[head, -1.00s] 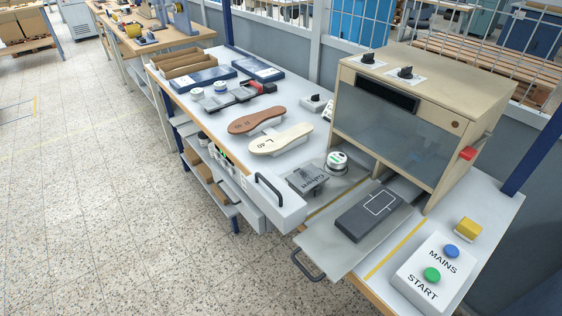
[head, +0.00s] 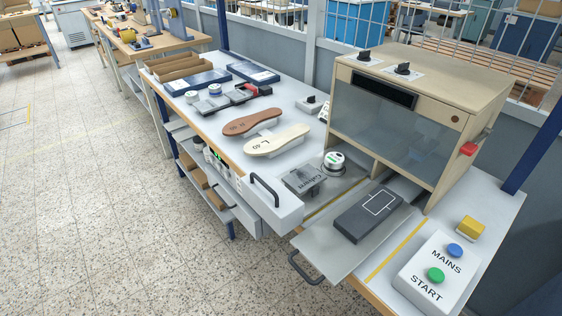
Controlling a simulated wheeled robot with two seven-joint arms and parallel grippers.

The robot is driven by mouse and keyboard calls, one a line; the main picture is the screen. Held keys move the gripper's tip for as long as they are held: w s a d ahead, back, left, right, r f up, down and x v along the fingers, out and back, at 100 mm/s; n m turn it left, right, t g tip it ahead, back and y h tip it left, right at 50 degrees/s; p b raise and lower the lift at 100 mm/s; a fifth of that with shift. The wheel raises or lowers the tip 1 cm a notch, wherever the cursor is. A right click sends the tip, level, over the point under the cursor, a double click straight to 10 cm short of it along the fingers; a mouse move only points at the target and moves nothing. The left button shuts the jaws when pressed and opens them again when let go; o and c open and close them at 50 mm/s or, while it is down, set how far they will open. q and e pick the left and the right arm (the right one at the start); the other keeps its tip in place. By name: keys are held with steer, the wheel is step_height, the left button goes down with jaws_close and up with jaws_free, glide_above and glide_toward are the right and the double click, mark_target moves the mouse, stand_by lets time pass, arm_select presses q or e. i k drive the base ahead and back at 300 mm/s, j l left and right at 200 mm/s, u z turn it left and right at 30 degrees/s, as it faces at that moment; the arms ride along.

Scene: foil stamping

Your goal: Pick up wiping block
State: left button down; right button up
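A small yellow block (head: 470,227), which looks like the wiping block, sits on the right end of the white workbench (head: 495,215). It stands behind the white control box (head: 437,275) with the blue MAINS button (head: 455,250) and green START button (head: 435,275). Neither of my grippers is in view.
The beige stamping machine (head: 415,105) stands left of the yellow block, with a red-knobbed lever (head: 468,149) on its side. A dark block (head: 374,214) lies on the pulled-out tray (head: 330,248). Insoles (head: 277,141) lie further left. The floor before the bench is clear.

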mark_target(470, 228)
steer(key=z, duration=1.5)
